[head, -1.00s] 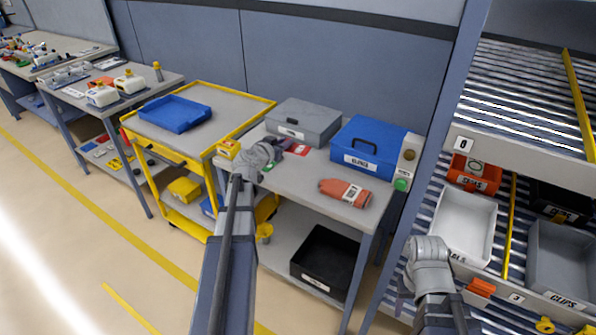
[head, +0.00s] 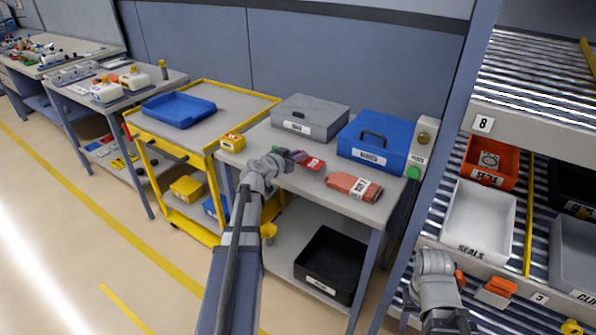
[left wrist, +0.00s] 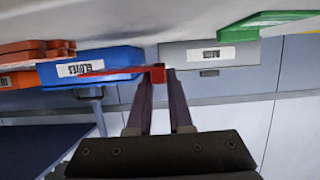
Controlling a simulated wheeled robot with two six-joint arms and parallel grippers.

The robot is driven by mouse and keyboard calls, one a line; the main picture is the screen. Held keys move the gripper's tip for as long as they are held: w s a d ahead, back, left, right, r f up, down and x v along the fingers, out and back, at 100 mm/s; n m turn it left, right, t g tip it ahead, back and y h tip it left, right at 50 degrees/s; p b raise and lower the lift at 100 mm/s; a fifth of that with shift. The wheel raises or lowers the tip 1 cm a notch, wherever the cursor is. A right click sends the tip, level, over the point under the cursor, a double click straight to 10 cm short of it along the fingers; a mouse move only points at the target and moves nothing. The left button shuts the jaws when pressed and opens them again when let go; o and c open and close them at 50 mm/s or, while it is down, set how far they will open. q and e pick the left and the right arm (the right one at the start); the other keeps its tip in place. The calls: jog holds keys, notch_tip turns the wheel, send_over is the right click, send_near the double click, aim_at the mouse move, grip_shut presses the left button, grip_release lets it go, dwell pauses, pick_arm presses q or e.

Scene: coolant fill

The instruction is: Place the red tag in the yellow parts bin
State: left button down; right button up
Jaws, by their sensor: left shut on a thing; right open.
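My left gripper (head: 291,155) is shut on the red tag (head: 313,164), in front of the grey case. In the left wrist view the tag (left wrist: 157,73) is between the fingertips (left wrist: 160,82), its thin red strip reaching left. I cannot tell how high it is above the table. A small yellow box (head: 232,142) stands at the table's left corner. A yellow bin (head: 187,188) sits on the cart's lower shelf; I cannot tell which is the parts bin. My right gripper (head: 414,292) is open beside the rack, its fingers mostly hidden.
A grey case (head: 309,117), a blue case (head: 373,138) and an orange-red pouch (head: 353,186) are on the table (head: 295,180). A black bin (head: 330,262) is below. The yellow cart (head: 210,125) holds a blue tray (head: 178,106). A rack with white bin (head: 478,220) is right.

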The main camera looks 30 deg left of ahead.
aim_at(298, 170)
pick_arm(q)
notch_tip(298, 170, down, 4)
jog(key=b, duration=0.3)
jog(key=shift+r+b, duration=0.25)
jog(key=shift+b, duration=0.05)
jog(key=shift+f, duration=0.15)
jog(key=c, duration=0.8)
grip_release()
